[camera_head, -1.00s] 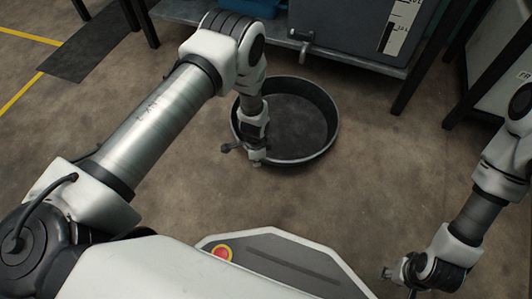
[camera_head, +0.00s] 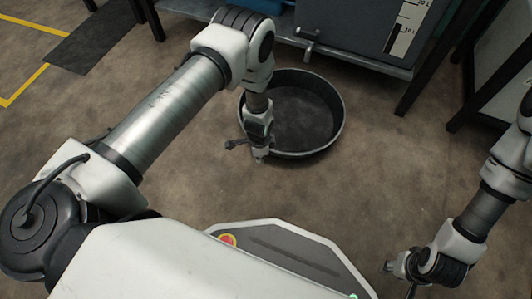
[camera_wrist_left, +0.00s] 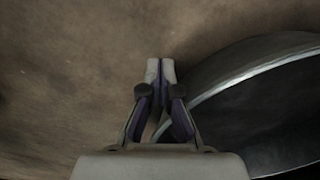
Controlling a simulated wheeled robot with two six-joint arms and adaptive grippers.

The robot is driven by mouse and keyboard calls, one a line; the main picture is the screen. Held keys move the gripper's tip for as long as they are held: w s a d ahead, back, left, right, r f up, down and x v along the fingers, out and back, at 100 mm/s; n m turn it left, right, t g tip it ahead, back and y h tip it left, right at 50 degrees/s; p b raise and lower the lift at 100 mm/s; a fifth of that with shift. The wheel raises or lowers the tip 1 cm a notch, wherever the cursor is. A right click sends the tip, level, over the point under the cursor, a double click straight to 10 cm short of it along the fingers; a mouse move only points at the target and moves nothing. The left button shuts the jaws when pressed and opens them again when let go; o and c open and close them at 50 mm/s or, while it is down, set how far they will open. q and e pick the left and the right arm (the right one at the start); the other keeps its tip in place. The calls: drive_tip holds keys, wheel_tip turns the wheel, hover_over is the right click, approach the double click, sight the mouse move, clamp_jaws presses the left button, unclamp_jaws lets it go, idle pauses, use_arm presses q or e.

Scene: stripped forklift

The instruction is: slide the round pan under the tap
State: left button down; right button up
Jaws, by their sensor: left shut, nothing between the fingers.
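The round dark pan (camera_head: 341,128) lies on the floor in front of a grey tank. Its far rim is just below the tap (camera_head: 308,44) in the head picture; I cannot tell how far beneath the tap it reaches. My left gripper (camera_head: 258,156) is shut and empty, pointing down at the pan's near left rim. In the left wrist view, the closed fingertips (camera_wrist_left: 160,68) are beside the outside of the pan's wall (camera_wrist_left: 235,75); contact is unclear. My right gripper (camera_head: 392,268) is low at the right, away from the pan; its finger opening is unclear.
The grey tank (camera_head: 355,28) stands on a low shelf (camera_head: 350,61) with dark legs. A dark mat (camera_head: 92,40) and yellow floor lines lie at the upper left. Brown floor (camera_head: 370,185) is clear around the pan's near side.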

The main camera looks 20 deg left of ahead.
use_arm(q)
drive_tip(key=shift+s, duration=0.15)
wheel_tip(320, 180, up, 10)
drive_tip(key=p, duration=1)
drive_tip(key=shift+p, duration=0.3)
